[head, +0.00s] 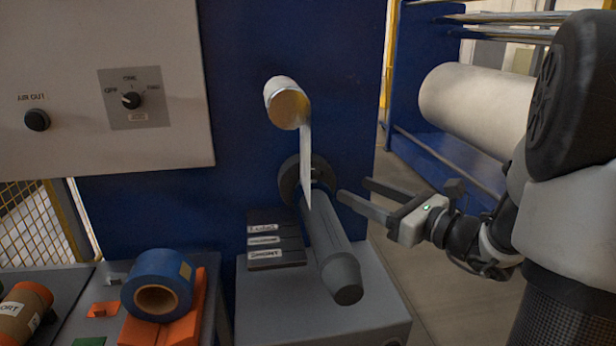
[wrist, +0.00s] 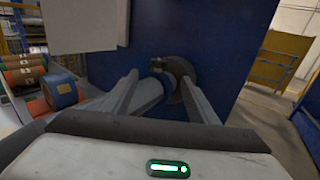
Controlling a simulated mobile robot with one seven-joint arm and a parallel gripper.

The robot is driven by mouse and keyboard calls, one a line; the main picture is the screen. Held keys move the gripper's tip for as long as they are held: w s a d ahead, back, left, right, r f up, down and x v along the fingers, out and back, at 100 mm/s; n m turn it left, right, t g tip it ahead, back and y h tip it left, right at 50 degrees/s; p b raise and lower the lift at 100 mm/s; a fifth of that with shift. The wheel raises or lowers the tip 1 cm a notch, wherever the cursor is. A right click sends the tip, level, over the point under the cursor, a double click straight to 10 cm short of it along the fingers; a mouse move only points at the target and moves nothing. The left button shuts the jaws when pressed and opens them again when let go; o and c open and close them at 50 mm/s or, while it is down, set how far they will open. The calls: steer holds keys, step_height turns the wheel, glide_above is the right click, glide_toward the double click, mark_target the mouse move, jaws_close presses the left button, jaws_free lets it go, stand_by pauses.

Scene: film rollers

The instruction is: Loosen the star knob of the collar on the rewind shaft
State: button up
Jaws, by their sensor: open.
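The rewind shaft (head: 325,232) is a thick grey cylinder sticking out from the blue machine panel, its dark end toward me. The collar (head: 289,182) is a dark disc around the shaft's base at the panel. It also shows in the wrist view (wrist: 180,68), beyond my fingertips. A small dark lump beside the collar (wrist: 157,65) may be the star knob; its star shape is not clear. In the head view the film strip partly covers this area. My gripper (head: 352,188) is open and empty, right of the shaft and collar, apart from them. In the wrist view its fingers (wrist: 158,77) straddle the shaft's picture.
A film roll (head: 287,105) above feeds a pale strip (head: 305,165) down past the collar. Dark labelled blocks (head: 275,240) sit left of the shaft on a grey cabinet. A blue tape roll (head: 157,282) lies on orange blocks. Open floor lies right of the cabinet.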

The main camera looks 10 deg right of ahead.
mark_target(321, 174)
steer(key=b+x, duration=0.2)
steer(key=x, duration=1.2)
steer(key=shift+w+a, duration=0.1)
steer(key=shift+a, duration=0.05)
steer(key=c, duration=1)
steer(key=shift+c, duration=0.2)
